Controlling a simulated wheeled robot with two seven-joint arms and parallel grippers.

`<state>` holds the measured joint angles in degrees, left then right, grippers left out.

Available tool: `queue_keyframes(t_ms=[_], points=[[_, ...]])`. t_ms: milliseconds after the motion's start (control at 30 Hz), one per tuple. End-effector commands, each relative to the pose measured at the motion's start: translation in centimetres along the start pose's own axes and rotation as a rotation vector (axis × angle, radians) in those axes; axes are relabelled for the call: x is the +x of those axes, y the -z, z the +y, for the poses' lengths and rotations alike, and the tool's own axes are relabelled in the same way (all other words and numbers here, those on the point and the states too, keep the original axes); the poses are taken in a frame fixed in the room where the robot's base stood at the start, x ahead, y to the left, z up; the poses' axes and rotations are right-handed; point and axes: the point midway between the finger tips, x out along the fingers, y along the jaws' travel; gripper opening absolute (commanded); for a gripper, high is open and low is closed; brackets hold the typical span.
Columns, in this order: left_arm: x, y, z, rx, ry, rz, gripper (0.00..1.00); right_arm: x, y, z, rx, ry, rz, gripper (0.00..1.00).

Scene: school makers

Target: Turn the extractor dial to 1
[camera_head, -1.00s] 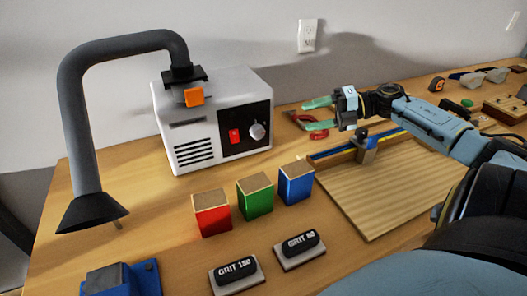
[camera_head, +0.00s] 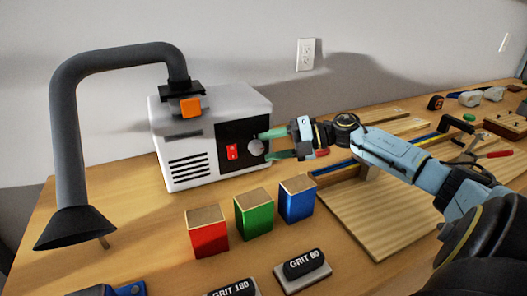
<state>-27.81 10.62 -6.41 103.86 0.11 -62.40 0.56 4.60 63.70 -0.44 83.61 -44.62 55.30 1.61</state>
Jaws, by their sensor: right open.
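The extractor (camera_head: 214,131) is a white box with a black front panel, standing at the back left of the table. Its round grey dial (camera_head: 256,147) sits on the panel to the right of a red switch (camera_head: 232,152). The dial's setting is too small to read. My right gripper (camera_head: 268,145) has green fingers, spread open, at the dial. One finger is above the dial and one below it; I cannot tell whether they touch it. My left gripper is not in view.
A black hose (camera_head: 66,130) with a flared hood arches at the left. Red (camera_head: 207,232), green (camera_head: 254,215) and blue (camera_head: 297,200) blocks stand in front of the extractor. A grit 80 sanding block (camera_head: 303,264) lies nearer. A wooden board (camera_head: 375,215) lies under my right arm.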

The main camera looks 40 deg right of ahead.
Motion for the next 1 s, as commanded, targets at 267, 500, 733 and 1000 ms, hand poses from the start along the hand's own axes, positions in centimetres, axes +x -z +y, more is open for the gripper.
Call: queue_keyframes(t_ms=[267, 500, 733, 1000], points=[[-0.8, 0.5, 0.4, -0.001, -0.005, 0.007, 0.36, 2.3, 0.0, 0.0, 0.001, -0.001, 0.000, 0.56], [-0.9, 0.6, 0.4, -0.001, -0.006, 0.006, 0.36, 2.5, 0.0, 0.0, 0.001, 0.001, 0.000, 0.56], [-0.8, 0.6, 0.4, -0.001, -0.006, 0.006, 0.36, 2.5, 0.0, 0.0, 0.001, 0.001, 0.000, 0.37], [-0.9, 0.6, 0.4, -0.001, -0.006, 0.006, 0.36, 2.5, 0.0, 0.0, 0.000, 0.001, 0.000, 0.12]])
